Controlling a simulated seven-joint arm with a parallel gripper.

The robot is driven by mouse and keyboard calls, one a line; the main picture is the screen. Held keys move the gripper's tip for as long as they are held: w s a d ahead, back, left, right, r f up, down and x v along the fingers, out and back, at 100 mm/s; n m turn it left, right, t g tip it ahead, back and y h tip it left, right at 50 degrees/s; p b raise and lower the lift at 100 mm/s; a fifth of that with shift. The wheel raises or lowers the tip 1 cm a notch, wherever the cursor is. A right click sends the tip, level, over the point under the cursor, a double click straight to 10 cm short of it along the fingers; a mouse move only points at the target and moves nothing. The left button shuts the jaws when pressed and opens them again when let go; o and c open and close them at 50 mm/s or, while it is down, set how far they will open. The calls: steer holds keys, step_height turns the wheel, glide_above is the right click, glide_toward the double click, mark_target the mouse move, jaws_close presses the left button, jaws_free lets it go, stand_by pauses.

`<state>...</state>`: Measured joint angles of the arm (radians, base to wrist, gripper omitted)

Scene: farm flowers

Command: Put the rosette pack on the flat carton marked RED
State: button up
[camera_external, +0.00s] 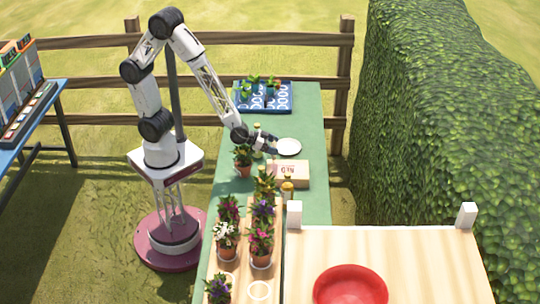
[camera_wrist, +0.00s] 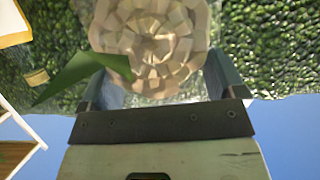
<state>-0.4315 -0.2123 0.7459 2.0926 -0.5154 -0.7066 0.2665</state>
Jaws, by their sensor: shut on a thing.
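My gripper (camera_external: 274,147) is above the green table, shut on the rosette pack. In the wrist view the pack is a pale beige rosette (camera_wrist: 155,40) of layered petals between my two fingers (camera_wrist: 160,78). In the external view it appears as a pale round shape (camera_external: 289,146) at my fingertips. The flat carton marked RED (camera_external: 289,174) is tan with red lettering and lies on the table just below the pack in the picture. I cannot tell the height of the gap between them. A green leaf (camera_wrist: 85,73) crosses part of the rosette in the wrist view.
Potted flowers (camera_external: 262,240) stand on a wooden strip at the front left, and another pot (camera_external: 243,160) is left of my gripper. A small bottle-like thing (camera_external: 287,190) stands by the carton's front edge. A blue tray (camera_external: 283,104) is at the back. A red bowl (camera_external: 350,290) is at front right.

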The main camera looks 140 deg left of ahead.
steer(key=w+a, duration=0.3)
steer(key=w, duration=0.3)
steer(key=shift+w+a+f, duration=0.2)
steer(key=shift+a+f, duration=0.05)
steer(key=shift+f, duration=0.05)
steer(key=shift+f, duration=1.75)
steer(key=shift+f, duration=0.15)
steer(key=o, duration=0.6)
steer(key=shift+o, duration=0.2)
steer(key=shift+r, duration=0.2)
steer(key=v, duration=1.2)
